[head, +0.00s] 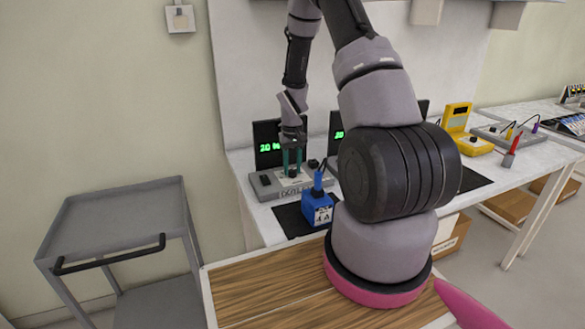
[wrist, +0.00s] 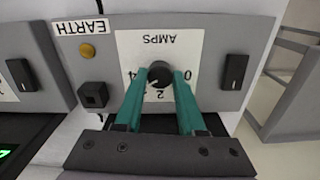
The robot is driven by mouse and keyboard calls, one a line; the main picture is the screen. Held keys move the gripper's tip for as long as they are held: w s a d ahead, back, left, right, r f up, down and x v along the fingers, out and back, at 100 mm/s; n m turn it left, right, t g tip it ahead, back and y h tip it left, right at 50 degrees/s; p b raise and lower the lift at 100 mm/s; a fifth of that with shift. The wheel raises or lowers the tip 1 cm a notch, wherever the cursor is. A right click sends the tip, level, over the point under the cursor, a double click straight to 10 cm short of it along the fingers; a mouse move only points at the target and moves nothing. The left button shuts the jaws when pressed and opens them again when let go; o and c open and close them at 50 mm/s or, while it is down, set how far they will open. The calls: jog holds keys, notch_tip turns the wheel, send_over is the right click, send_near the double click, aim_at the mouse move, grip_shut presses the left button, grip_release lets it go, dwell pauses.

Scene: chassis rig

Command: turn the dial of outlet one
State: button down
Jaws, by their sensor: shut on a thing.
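Outlet one appears to be the grey panel (head: 268,187) at the left end of the bench, below a black display with green digits (head: 270,148). In the wrist view the panel (wrist: 205,110) carries a white AMPS scale (wrist: 135,50) with a round black dial (wrist: 160,73) in its middle. My gripper (wrist: 160,78) has its two teal fingers on either side of the dial, shut on it. In the head view my gripper (head: 291,170) points down at the panel, and the dial is hidden there.
A black switch (wrist: 234,71), a black socket (wrist: 93,95) and a brass EARTH terminal (wrist: 87,51) sit on the panel. A blue box (head: 317,209) stands in front of it on a dark mat (head: 290,218). A grey cart (head: 120,218) stands left of the bench.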

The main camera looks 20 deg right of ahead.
aim_at(292, 170)
jog(key=shift+m, duration=1.7)
jog(key=c, duration=0.5)
grip_release()
notch_tip(292, 170, up, 11)
